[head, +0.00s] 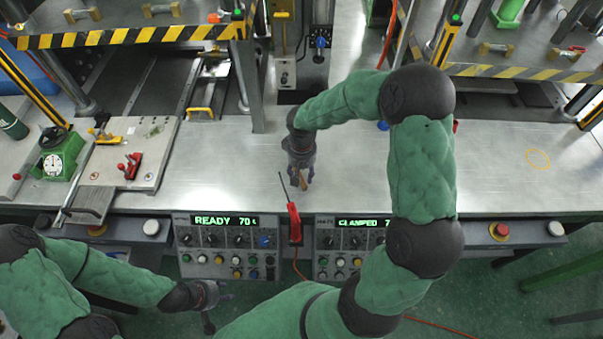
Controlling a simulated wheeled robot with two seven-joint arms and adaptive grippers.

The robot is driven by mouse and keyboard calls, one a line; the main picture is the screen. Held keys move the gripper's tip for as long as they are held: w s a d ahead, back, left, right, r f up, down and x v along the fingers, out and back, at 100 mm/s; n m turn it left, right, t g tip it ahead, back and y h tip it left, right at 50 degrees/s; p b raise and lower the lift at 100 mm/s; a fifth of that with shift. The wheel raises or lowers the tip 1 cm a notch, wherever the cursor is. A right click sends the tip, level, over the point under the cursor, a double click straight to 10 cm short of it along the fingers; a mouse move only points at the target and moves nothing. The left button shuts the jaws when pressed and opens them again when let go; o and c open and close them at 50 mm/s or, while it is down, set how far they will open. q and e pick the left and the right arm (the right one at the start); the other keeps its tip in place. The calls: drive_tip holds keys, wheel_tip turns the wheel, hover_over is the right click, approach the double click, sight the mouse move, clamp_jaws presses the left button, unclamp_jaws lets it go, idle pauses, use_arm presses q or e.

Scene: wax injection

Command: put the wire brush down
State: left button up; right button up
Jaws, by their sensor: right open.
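My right gripper (301,177) points down over the bare metal bench (345,178), in the middle of the head view. Its jaws are open. A small orange-brown piece (304,180) shows at its fingertips; it may be the wire brush, but the gripper hides most of it. I cannot tell whether it touches the bench. My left gripper (219,308) is low at the left, in front of the bench and over the floor. Its fingers look spread apart and empty.
A red-handled tool (294,222) with a thin tip stands at the bench's front edge between two control boxes (222,250). A plate with a red clamp (131,166) and a green dial gauge (60,158) are at the left. The bench right of my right arm is mostly clear.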

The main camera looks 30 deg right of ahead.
wheel_tip(320, 180, up, 11)
drive_tip(key=p, duration=0.2)
drive_tip(key=shift+f, duration=0.2)
idle(0.4)
